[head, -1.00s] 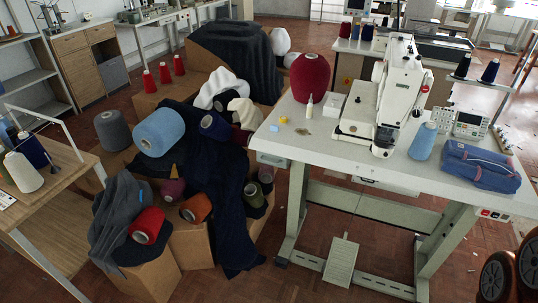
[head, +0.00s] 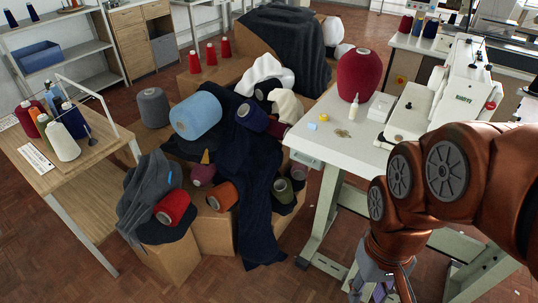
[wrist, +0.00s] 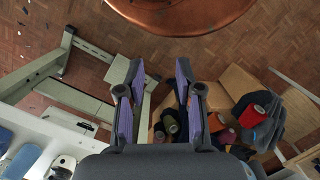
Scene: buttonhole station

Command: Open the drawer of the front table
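The front table (head: 340,137) is a white-topped sewing table on pale green legs, at the right of the head view. A small grey-green drawer (head: 306,159) hangs under its left end and looks shut. My gripper (wrist: 160,68) is open and empty in the wrist view, its two purple-lined fingers apart. In the head view my gripper (head: 385,290) is low at the bottom right, below the tabletop and to the right of the drawer, not touching it. My arm hides the table's right part. The table's edge (wrist: 45,122) also shows at the wrist view's lower left; I cannot make out the drawer there.
Cardboard boxes (head: 171,262) with dark cloth and yarn cones stand just left of the table. A red cone (head: 361,76) and a white sewing machine (head: 456,92) stand on top. A wooden table (head: 60,178) is at the left. Bare floor shows at the bottom middle.

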